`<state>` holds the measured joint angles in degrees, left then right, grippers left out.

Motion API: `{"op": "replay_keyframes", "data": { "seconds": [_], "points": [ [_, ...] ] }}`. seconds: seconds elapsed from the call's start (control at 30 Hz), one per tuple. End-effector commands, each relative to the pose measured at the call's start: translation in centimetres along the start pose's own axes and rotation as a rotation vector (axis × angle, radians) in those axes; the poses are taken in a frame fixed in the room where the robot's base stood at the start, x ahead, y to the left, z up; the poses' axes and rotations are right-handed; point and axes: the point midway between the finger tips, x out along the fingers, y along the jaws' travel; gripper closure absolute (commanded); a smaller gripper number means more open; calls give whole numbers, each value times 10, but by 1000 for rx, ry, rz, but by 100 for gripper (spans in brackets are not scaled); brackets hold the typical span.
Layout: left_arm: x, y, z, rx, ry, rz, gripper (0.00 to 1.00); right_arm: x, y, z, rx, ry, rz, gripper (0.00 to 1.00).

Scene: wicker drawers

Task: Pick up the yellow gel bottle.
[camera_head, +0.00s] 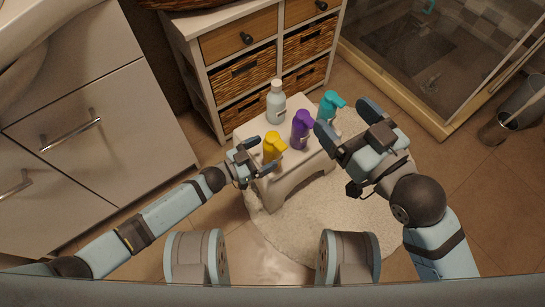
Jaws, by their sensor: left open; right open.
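The yellow gel bottle (272,147) stands upright on a small white stool (287,178). My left gripper (256,157) is open beside the bottle, on its left and near side. From this view I cannot tell whether a finger touches it or lies around it. My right gripper (345,122) is open and empty at the right side of the stool, close to the purple and teal bottles. The lower part of the yellow bottle is partly hidden by the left gripper.
A purple bottle (301,130), a teal bottle (329,108) and a pale bottle (276,104) share the stool. Wicker drawers (246,73) stand behind. A white cabinet (95,110) is on the left. A round rug (345,215) lies below, and a shower (435,70) is at the right.

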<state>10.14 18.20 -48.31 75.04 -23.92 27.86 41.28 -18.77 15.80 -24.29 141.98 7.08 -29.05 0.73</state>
Motion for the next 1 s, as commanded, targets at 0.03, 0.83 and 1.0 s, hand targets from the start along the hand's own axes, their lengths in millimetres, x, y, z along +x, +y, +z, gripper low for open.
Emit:
{"op": "replay_keyframes", "data": {
  "seconds": [0.03,0.83,1.0],
  "points": [
    [9,-1,7,0,3,1,9,0,2,9,-21,9,2,14],
    [36,-2,3,-1,1,0,69,4,10,-3,-134,71,3,14],
    [36,-2,1,0,1,0,69,4,10,-5,-134,74,3,14]
  ]
}}
